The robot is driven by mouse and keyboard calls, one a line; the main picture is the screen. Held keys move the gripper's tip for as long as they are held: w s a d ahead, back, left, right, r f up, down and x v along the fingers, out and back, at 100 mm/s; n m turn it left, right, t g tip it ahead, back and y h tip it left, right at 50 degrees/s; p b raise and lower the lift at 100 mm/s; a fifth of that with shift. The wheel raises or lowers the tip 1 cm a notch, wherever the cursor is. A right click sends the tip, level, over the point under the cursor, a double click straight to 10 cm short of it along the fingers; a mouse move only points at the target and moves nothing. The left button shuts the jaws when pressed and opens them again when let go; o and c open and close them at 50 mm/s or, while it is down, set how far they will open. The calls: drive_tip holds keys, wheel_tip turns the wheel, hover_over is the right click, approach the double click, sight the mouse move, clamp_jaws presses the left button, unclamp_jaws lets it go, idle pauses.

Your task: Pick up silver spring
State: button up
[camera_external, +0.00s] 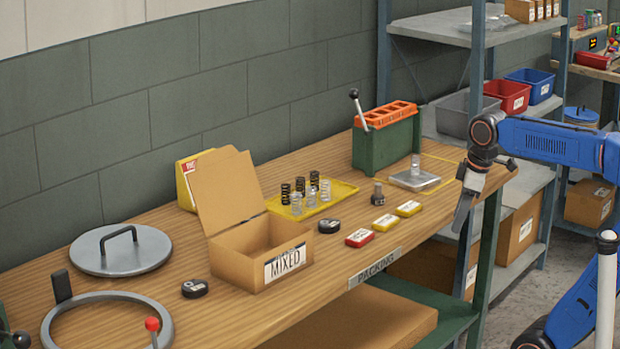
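Several springs stand upright in a yellow tray (345,187) at the middle of the bench. Some are black, such as the black spring (300,186) at the back, and some are silver, such as the silver spring (311,196) and another silver spring (296,205) at the front. My gripper (459,225) points down at the right, by the bench's right front edge. It is well to the right of the tray and apart from the springs. Its fingers are seen edge-on, so I cannot tell whether they are open.
An open box marked MIXED (225,262) stands left of the tray. A green block with an orange rack (385,140) and a lever stands behind right.

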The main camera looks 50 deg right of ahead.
drive_tip(key=s+a+f+m, duration=0.1)
drive_tip(key=s+f, duration=0.2)
drive_tip(key=s+f+m+t, duration=0.1)
drive_tip(key=s+f+m, duration=0.1)
drive_tip(key=s+f, duration=0.1)
drive_tip(key=s+a+f+m, duration=0.1)
drive_tip(key=s+f+m, duration=0.1)
drive_tip(key=f, duration=0.3)
drive_tip(key=shift+s+a+f, duration=0.2)
drive_tip(key=shift+s+a, duration=0.1)
drive_tip(key=shift+s, duration=0.15)
drive_tip(key=shift+c, duration=0.6)
drive_tip(key=shift+s+f+t, duration=0.15)
drive_tip(key=shift+f+t, duration=0.1)
drive_tip(key=shift+t, duration=0.05)
drive_tip(key=shift+c, duration=0.5)
wheel_tip(320, 180, up, 32)
drive_tip(key=f+n+g, duration=0.1)
drive_tip(key=n+g, duration=0.4)
drive_tip(key=n, duration=1.3)
hover_over(325, 181)
wheel_tip(325, 181, down, 11)
drive_tip(key=shift+d+f, duration=0.1)
drive_tip(key=shift+f, duration=2.6)
